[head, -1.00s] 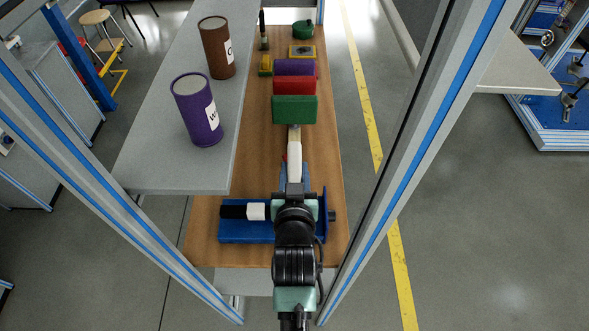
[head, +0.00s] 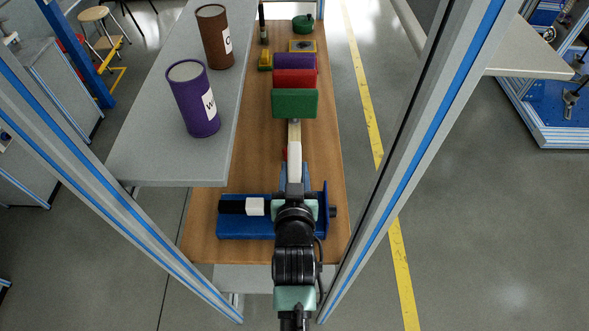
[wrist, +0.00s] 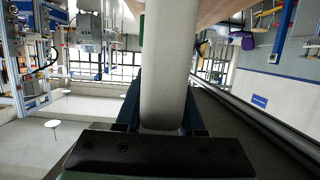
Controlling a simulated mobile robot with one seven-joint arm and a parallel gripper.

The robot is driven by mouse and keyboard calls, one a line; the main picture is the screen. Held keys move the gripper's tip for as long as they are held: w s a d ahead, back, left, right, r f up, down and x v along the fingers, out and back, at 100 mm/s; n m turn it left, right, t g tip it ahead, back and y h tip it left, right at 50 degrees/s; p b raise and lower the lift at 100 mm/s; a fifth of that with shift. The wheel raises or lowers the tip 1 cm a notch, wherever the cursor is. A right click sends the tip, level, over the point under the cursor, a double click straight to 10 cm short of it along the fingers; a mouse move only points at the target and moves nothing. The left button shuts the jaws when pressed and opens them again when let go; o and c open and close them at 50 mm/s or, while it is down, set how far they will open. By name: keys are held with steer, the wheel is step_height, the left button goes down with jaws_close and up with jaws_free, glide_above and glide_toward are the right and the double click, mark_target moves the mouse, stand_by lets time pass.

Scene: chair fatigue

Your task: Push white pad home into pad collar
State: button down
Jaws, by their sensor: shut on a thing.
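A long white piece (head: 295,152), which I take for the white pad, points away from me along the board. It has a grey tip close to the green block (head: 295,103); I cannot tell if they touch. My gripper (head: 294,188) is shut on its near end. In the wrist view the piece is a pale cylinder (wrist: 165,65) between my blue fingers (wrist: 163,112). A blue fixture (head: 257,230) lies beside and partly behind my gripper, with a black bar and a white block (head: 256,206) on it. I cannot make out which part is the pad collar.
Red (head: 295,78) and purple (head: 294,61) blocks stand behind the green one. A grey shelf (head: 150,155) on the left holds a purple canister (head: 196,105) and a brown canister (head: 217,45). Frame posts (head: 400,165) rise on both sides.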

steer(key=shift+c, duration=2.2)
jaws_free()
steer(key=shift+f, duration=0.15)
steer(key=b+v, duration=0.3)
steer(key=v, duration=1)
steer(key=w+r+t, duration=0.3)
steer(key=r, duration=0.9)
steer(key=w+r+t, duration=0.3)
steer(key=r, duration=0.9)
steer(key=s+r+t, duration=0.3)
steer(key=s+r, duration=0.1)
steer(key=r, duration=0.8)
steer(key=s+r+t+b, duration=0.1)
steer(key=s+r+t, duration=0.2)
steer(key=r, duration=1)
steer(key=shift+s+t, duration=0.4)
steer(key=shift+s, duration=0.2)
